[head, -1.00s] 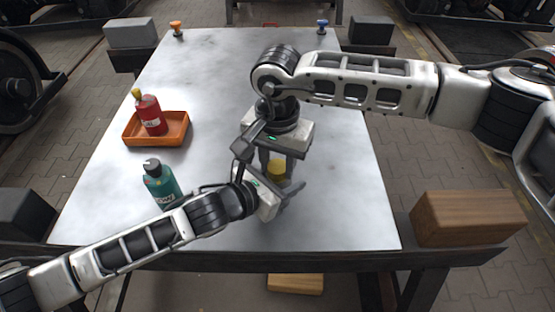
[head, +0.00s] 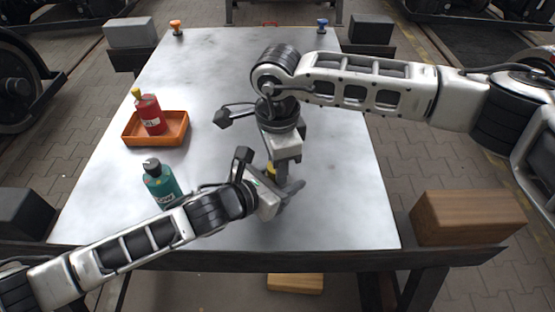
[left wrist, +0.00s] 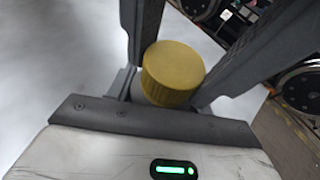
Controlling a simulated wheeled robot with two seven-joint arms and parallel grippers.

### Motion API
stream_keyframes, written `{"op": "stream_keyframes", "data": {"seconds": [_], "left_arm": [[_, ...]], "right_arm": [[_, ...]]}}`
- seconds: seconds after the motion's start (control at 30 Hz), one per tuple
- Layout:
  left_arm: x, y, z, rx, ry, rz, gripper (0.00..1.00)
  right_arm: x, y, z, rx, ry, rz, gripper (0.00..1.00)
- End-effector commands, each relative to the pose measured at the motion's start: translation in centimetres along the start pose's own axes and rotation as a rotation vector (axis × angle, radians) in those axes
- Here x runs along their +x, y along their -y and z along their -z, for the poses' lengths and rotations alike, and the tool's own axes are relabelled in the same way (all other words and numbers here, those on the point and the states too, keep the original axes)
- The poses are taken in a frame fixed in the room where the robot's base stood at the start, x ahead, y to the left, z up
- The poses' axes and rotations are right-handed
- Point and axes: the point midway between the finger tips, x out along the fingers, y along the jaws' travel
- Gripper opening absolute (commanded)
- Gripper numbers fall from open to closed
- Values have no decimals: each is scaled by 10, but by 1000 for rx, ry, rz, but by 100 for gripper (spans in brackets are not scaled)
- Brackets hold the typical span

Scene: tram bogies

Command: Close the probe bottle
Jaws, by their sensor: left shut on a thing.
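The probe bottle's ribbed yellow cap (left wrist: 172,72) fills the middle of the left wrist view. The bottle's body is mostly hidden below the cap and by my grippers. My left gripper (head: 281,190) is shut on the bottle from the left, near the table's front. My right gripper (head: 277,165) points down over it. Its dark fingers stand on either side of the cap in the left wrist view. I cannot tell whether they press on it.
A teal bottle (head: 161,184) with a dark cap stands left of my grippers. An orange tray (head: 176,128) holds a red bottle (head: 149,114) with a yellow tip. Orange (head: 176,27) and blue (head: 322,26) pieces stand at the far edge. The table's right side is clear.

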Motion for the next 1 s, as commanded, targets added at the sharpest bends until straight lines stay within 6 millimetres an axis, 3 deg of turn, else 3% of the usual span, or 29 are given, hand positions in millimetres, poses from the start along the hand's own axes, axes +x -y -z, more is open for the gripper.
{"op": "stream_keyframes", "data": {"seconds": [0.07, 0.37, 0.73, 1.0], "left_arm": [[0, 1, 0, 0, 0, 1, 0], [0, 0, 0, 0, 0, -1, 0], [0, 0, 0, 0, -1, -1, 0], [0, 0, 0, -1, -1, 1, 0]], "right_arm": [[0, 0, 0, -1, 1, 1, 56], [-2, 0, -1, -3, 1, -1, 56], [-43, 0, -1, -4, 1, 2, 56], [-46, 0, 0, -3, 1, 0, 53]]}}
